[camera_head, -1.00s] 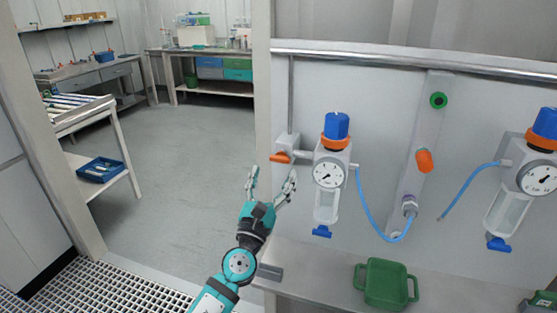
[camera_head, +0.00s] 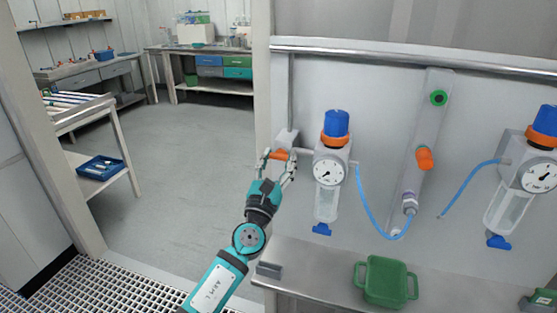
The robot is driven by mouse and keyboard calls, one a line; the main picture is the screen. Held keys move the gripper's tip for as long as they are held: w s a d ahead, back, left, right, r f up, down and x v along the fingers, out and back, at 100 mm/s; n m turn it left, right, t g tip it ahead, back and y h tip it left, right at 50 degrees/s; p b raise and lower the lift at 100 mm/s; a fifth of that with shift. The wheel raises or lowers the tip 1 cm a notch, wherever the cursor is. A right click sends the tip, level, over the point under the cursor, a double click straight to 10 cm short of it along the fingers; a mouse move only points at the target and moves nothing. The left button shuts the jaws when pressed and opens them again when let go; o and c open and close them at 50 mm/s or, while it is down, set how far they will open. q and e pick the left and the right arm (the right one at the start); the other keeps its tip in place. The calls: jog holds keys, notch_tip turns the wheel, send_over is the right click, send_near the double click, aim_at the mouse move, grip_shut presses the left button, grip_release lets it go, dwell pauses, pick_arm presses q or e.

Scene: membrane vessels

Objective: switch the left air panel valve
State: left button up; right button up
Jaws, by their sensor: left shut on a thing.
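The left air panel valve has an orange handle (camera_head: 279,154) on a grey block (camera_head: 287,138), left of the left regulator. My left gripper (camera_head: 277,160) has its fingers on either side of the orange handle and is shut on it. The handle's ends are partly hidden by the fingers. The left regulator (camera_head: 331,165) has a blue knob, an orange ring, a round gauge and a clear bowl. My right gripper is not in view.
A second orange valve handle (camera_head: 424,158) sits on a grey post right of the regulator, with a blue hose (camera_head: 368,217) below. Another regulator (camera_head: 541,175) stands at the far right. A green tray (camera_head: 386,281) rests on the steel bench (camera_head: 320,264). Open floor lies left.

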pick_arm(q)
jog(key=shift+c, duration=1.4)
jog(key=shift+n, duration=0.4)
jog(key=n+y, duration=0.2)
jog(key=n, duration=0.1)
jog(key=shift+n+t+b, duration=0.3)
jog(key=shift+n, duration=0.1)
jog(key=shift+d+n+y, duration=0.1)
jog(key=shift+n+y, duration=1.5)
jog(key=shift+n, duration=1)
jog(key=o, duration=1.2)
